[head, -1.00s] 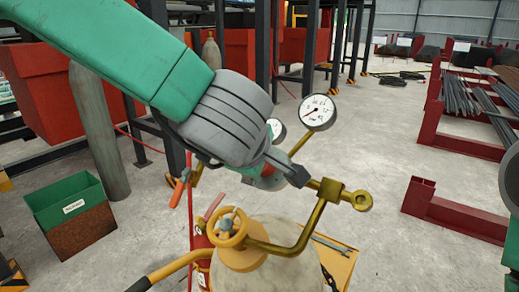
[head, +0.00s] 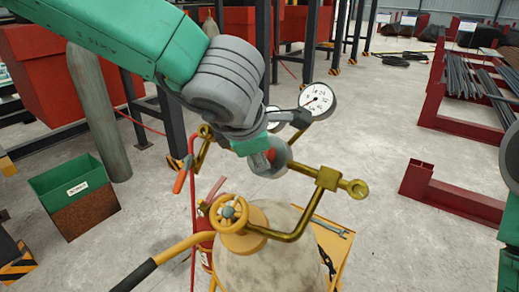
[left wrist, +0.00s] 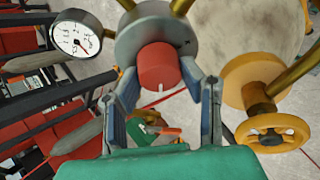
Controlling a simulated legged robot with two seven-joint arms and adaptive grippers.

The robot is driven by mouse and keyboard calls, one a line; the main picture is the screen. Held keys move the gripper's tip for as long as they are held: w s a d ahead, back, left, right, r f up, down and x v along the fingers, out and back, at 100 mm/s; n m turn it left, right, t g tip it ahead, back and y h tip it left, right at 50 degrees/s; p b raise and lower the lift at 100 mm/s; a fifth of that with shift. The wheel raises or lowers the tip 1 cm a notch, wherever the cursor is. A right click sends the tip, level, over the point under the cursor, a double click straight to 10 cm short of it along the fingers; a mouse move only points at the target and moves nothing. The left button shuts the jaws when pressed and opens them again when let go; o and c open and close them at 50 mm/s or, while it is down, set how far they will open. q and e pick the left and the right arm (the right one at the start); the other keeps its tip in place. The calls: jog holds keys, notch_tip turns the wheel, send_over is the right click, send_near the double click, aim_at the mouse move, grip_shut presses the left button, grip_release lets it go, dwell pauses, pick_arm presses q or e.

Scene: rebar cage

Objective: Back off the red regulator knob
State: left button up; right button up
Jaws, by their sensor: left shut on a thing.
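The red regulator knob (left wrist: 158,66) sits between the two fingers of my left gripper (left wrist: 156,78) in the left wrist view, at the front of the round grey regulator body (left wrist: 132,40). The fingers close on it from both sides. In the head view my left gripper (head: 268,150) is at the regulator above the cylinder, and the knob shows only as a small red patch. A white dial gauge (head: 317,100) stands behind the gripper; it also shows in the left wrist view (left wrist: 76,38). My right gripper is out of view.
The pale cylinder (head: 255,268) has a yellow valve handwheel (head: 229,211) close below the gripper. A brass pipe (head: 300,226) rises to a brass fitting (head: 328,178) at right. A hose with an orange grip (head: 181,178) hangs at left.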

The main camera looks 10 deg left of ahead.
pick_arm(q)
jog(key=shift+f, duration=0.1)
dwell(0.3)
jog(key=o, duration=1.1)
jog(key=shift+o, duration=0.2)
jog(key=shift+r, duration=0.2)
jog(key=v, duration=1.1)
jog(key=shift+r, duration=0.2)
jog(key=shift+s, duration=0.1)
